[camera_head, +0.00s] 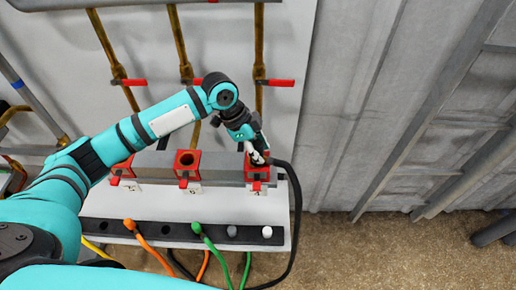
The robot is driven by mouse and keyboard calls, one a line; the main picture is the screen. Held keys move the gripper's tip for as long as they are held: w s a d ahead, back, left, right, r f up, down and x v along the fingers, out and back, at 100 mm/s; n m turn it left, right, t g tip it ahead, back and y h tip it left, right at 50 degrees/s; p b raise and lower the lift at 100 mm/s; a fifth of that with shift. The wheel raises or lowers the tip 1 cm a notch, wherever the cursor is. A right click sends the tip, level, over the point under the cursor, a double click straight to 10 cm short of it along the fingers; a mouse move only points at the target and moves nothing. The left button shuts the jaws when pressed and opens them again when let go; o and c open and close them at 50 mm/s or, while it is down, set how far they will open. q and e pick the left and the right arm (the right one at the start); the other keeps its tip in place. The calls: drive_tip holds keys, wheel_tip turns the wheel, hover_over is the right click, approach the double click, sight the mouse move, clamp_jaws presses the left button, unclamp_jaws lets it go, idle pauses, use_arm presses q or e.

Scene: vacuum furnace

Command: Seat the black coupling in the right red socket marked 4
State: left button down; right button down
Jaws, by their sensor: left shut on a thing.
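My left gripper (257,157) reaches in from the left and points down at the right red socket (257,171). It is shut on the black coupling (262,162), whose black hose runs right and then down. The coupling is at the mouth of the right red socket; the gripper hides part of it, so I cannot tell how deep it sits. The label below this socket is too small to read clearly. My right gripper is not in view.
A middle red socket (187,161) is empty, and a left red socket (123,169) is partly behind my arm. A black strip (180,231) in front holds orange and green hoses. Brass pipes with red valve handles (274,83) rise behind.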

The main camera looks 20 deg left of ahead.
use_arm(q)
drive_tip(key=shift+f, duration=0.2)
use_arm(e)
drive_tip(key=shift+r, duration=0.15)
use_arm(q)
drive_tip(key=c, duration=1)
unclamp_jaws()
drive_tip(key=shift+o, duration=0.8)
drive_tip(key=v, duration=1.2)
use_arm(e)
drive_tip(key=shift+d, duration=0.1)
use_arm(q)
drive_tip(key=shift+s+f, duration=0.1)
drive_tip(key=shift+f, duration=0.05)
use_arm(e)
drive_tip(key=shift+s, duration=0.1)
